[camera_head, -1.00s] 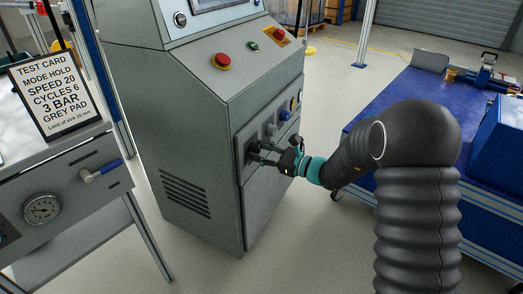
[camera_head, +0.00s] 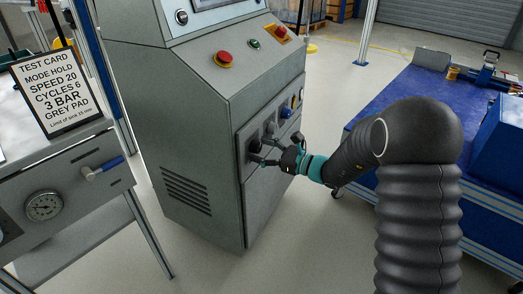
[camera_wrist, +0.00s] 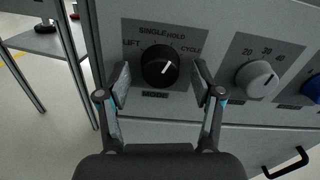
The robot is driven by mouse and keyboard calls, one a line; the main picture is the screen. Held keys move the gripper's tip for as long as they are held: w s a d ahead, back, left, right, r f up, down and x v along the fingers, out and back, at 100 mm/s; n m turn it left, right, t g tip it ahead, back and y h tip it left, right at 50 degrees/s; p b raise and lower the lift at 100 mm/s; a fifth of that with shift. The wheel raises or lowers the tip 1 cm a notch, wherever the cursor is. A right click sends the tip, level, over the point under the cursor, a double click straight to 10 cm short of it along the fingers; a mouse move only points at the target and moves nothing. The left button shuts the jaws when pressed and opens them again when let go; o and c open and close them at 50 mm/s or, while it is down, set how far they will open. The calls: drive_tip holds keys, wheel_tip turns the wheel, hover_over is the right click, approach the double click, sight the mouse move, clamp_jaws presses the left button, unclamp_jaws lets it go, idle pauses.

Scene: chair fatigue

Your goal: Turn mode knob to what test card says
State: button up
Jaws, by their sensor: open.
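The mode knob (camera_wrist: 160,66) is round and black, on a dark plate marked LIFT, SINGLE, HOLD and CYCLE, with MODE below. Its white pointer leans up and right, toward the HOLD side; I cannot tell if it sits exactly on that mark. It also shows as a dark knob on the cabinet front in the head view (camera_head: 254,147). My gripper (camera_wrist: 162,82) is open, with one finger on each side of the knob and visible gaps in the wrist view. The test card (camera_head: 55,92) reads MODE HOLD, SPEED 20, CYCLES 6, 3 BAR, GREY PAD.
A grey speed knob (camera_wrist: 256,79) marked 20, 30, 40 and a blue knob (camera_wrist: 313,88) stand right of the mode knob. A black handle (camera_wrist: 286,164) is lower right. Red buttons (camera_head: 223,58) sit on the cabinet's sloped top. A blue-topped bench (camera_head: 405,98) stands right.

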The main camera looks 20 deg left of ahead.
drive_tip(key=s+d, duration=0.2)
drive_tip(key=d, duration=0.9)
drive_tip(key=shift+s+d, duration=0.15)
drive_tip(key=shift+d, duration=0.15)
drive_tip(key=s+f+n+g+h, duration=0.3)
drive_tip(key=s+f+n+g, duration=0.1)
drive_tip(key=s+f, duration=0.25)
drive_tip(key=s+d+n+g+h, duration=0.2)
drive_tip(key=s+d+n+h, duration=0.45)
drive_tip(key=s, duration=0.35)
drive_tip(key=s+d+r+n+t+h, duration=0.4)
drive_tip(key=d+r, duration=0.3)
drive_tip(key=d, duration=0.2)
drive_tip(key=s+d+r+n+t+h, duration=0.3)
drive_tip(key=s+d+r+t+h, duration=0.1)
drive_tip(key=s+d+r, duration=0.3)
drive_tip(key=shift+s+d+r+n, duration=0.2)
drive_tip(key=shift+d+r+n, duration=0.3)
drive_tip(key=shift+d, duration=0.75)
